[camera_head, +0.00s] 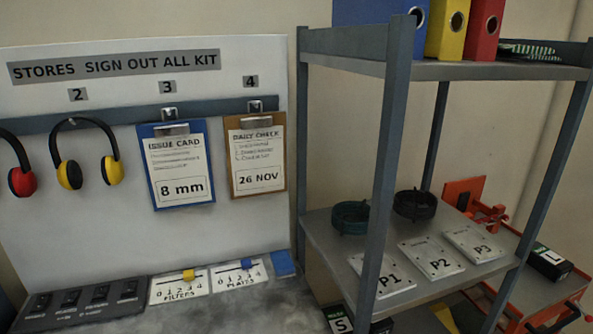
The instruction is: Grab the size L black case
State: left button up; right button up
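A black case with a white label reading L (543,264) is at the right of the head view. It appears to rest on or beside an orange-red frame, behind the right side of the shelf rack. Another dark item with a label reading S (341,320) shows at the bottom edge, partly cut off by the picture. Neither of my grippers is in view.
A grey metal rack (388,150) stands between me and the L case. Its middle shelf holds two round dark items and plates P1, P2 and P3 (474,245). An orange-red frame (463,190) is behind it. A sign-out board (240,70) stands left.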

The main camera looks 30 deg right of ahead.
aim_at(547, 262)
jog(key=z, duration=2.4)
jog(key=u, duration=0.45)
jog(key=i+l+u, duration=0.45)
jog(key=l, duration=0.25)
jog(key=l+u, duration=0.25)
jog(key=l, duration=0.15)
jog(key=i+l+u, duration=0.2)
jog(key=l, duration=0.2)
jog(key=k, duration=0.1)
